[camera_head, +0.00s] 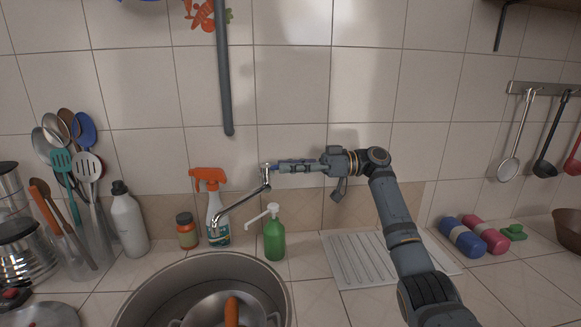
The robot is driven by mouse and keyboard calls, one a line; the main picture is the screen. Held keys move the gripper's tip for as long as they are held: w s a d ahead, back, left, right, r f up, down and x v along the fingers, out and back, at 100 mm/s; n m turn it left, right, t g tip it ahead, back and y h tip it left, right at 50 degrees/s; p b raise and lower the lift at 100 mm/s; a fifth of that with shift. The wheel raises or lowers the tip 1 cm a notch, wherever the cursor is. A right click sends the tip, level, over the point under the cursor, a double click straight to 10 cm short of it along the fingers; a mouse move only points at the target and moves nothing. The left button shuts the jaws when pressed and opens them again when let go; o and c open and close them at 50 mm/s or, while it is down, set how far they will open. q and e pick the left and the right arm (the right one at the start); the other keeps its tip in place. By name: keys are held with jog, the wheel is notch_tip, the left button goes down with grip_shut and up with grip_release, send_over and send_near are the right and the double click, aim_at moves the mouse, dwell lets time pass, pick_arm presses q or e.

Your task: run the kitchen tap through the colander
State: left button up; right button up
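The metal colander (202,308) sits in the round sink, cut off by the bottom of the view. An orange carrot-like thing (232,312) shows in it. My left gripper is not in view.
A green soap bottle (274,240), an orange-topped spray bottle (217,222) and a jar (187,231) stand close behind the sink (283,290). A white drainboard (350,262) lies under my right arm. Utensils and a white bottle (129,222) crowd the left.

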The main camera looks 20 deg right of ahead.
jog(key=v, duration=1.2)
jog(key=shift+s+f, duration=0.1)
